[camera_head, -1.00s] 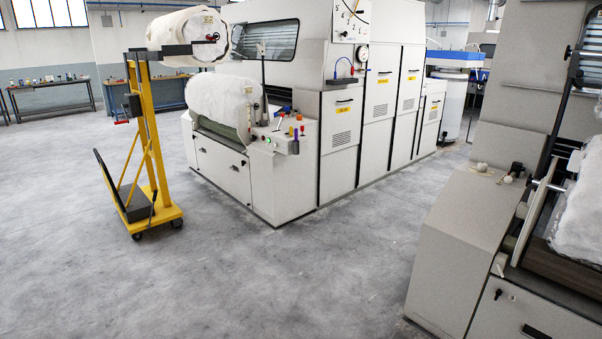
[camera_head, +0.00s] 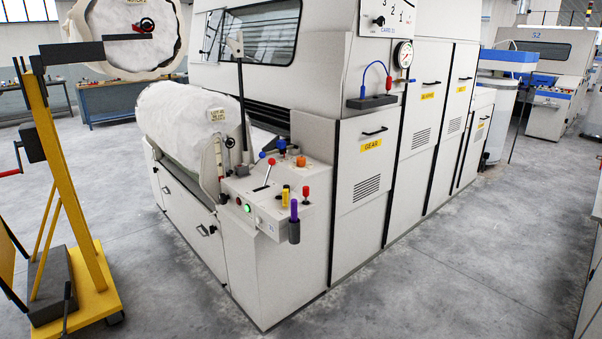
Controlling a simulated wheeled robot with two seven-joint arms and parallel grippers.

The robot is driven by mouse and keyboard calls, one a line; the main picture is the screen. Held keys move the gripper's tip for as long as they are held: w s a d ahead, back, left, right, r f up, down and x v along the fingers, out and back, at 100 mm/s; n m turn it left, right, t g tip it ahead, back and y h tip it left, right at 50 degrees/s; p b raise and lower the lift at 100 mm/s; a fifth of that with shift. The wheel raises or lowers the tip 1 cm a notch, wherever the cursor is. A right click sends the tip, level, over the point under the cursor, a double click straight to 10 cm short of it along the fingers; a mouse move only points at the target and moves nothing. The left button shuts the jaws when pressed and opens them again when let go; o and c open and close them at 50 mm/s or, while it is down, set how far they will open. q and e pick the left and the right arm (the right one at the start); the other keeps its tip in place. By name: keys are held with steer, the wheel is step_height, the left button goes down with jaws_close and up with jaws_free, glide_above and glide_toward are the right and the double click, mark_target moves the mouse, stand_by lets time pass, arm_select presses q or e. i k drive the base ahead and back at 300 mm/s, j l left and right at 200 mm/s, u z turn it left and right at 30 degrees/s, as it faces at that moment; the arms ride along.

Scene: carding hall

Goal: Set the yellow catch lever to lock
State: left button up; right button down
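A small upright yellow piece (camera_head: 285,196) stands on the front of the control ledge (camera_head: 240,187) at the near corner of the carding machine. It is the only small yellow control I see there, and I cannot tell for certain that it is the catch lever or which position it is in. Around it are a red-knobbed lever (camera_head: 267,172) leaning to one side, a red knob (camera_head: 305,194), a purple handle (camera_head: 294,212) and a lit green button (camera_head: 248,208). Neither of my grippers is in view.
A white roll (camera_head: 185,112) lies at the left of the machine (camera_head: 360,170). A yellow trolley (camera_head: 75,220) carrying another roll (camera_head: 125,35) stands at the left, near me. Grey floor is free before the machine and along its right side.

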mark_target(286, 190)
steer(key=i, duration=2.25)
steer(key=u, duration=0.2)
